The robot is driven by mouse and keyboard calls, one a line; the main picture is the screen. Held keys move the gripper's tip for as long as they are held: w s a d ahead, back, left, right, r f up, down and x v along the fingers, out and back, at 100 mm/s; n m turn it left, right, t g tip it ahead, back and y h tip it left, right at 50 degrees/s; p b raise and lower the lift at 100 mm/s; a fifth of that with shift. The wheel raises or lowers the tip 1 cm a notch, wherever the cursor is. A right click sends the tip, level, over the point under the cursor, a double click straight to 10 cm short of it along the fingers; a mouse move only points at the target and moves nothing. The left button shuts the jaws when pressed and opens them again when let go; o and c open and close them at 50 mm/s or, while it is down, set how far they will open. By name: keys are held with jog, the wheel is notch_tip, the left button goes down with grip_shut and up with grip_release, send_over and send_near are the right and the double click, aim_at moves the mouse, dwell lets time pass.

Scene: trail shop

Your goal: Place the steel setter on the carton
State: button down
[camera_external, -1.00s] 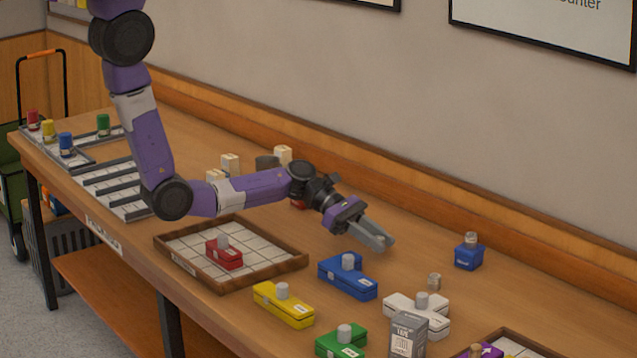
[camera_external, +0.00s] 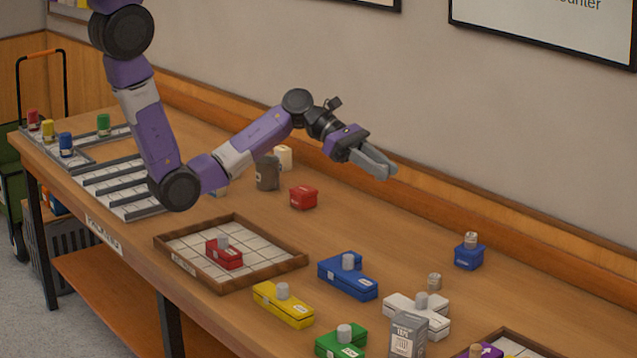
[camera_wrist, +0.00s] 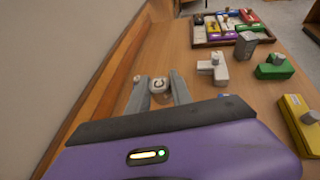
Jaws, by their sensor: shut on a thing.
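My gripper (camera_external: 378,168) is raised above the back of the table, to the left of the blue box by the wall. In the wrist view its two fingers (camera_wrist: 158,92) are closed around a small pale grey piece with a round top, which I take for the steel setter (camera_wrist: 159,85). The fingers hide it in the outside view. The carton (camera_external: 406,336) is a grey upright box with a white printed label at the front right. It also shows in the wrist view (camera_wrist: 245,46), ahead and to the right.
A white block (camera_external: 412,312), green block (camera_external: 341,341), yellow block (camera_external: 283,303) and blue block (camera_external: 347,277) stand around the carton. A wooden tray (camera_external: 284,270) holds a red block. The wall borders the back.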

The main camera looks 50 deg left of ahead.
jog(key=s+d+r+m+g, duration=0.2)
jog(key=s+d, duration=0.3)
jog(key=d, duration=0.4)
jog(key=s+d+r+m+g, duration=0.25)
jog(key=s+d, duration=0.25)
jog(key=d, duration=0.4)
notch_tip(320, 180, up, 5)
jog(key=m+g+b, duration=0.1)
jog(key=g, duration=0.1)
send_over(410, 320)
notch_tip(410, 320, down, 20)
jog(key=shift+w+a+f+b, duration=0.1)
jog(key=shift+b, duration=0.3)
jog(key=c, duration=1.1)
grip_release()
jog(key=shift+f, duration=0.1)
jog(key=shift+c, duration=0.2)
jog(key=shift+a+r, duration=0.15)
jog(key=shift+r, duration=0.05)
jog(key=v, duration=1.1)
jog(key=shift+a, duration=0.35)
